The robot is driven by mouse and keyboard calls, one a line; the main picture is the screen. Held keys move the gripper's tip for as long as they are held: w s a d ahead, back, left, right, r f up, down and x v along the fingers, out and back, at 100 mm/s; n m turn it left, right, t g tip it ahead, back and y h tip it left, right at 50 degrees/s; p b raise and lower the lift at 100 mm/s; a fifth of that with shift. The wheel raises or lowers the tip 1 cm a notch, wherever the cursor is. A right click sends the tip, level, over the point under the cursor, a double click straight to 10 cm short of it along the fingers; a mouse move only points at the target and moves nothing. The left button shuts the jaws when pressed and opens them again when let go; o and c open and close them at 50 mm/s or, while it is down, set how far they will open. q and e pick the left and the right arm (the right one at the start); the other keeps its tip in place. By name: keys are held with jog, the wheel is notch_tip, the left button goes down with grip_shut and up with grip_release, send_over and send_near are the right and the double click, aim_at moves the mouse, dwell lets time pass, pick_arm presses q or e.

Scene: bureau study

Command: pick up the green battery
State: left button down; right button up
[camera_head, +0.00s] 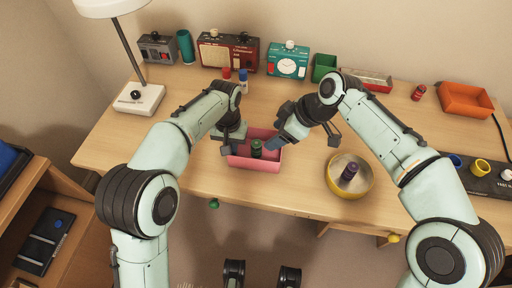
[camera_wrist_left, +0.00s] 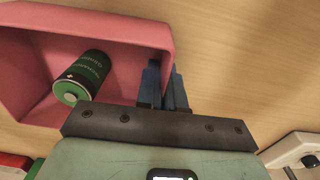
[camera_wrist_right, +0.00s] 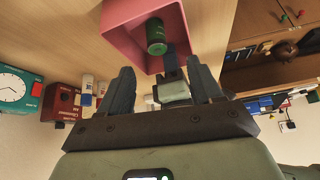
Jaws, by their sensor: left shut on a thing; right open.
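My right gripper (camera_head: 290,138) is open and empty, near the tray's right end and apart from the battery. Its spread fingers (camera_wrist_right: 163,82) show in the right wrist view.
A yellow round bowl (camera_head: 336,188) with a purple battery (camera_head: 349,171) stands right of the tray. A lamp (camera_head: 139,98) stands at left.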

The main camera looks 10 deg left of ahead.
aim_at(259, 144)
jog(key=x, duration=1.1)
jog(key=shift+w+a+f, duration=0.1)
jog(key=shift+w, duration=0.25)
jog(key=c, duration=1.1)
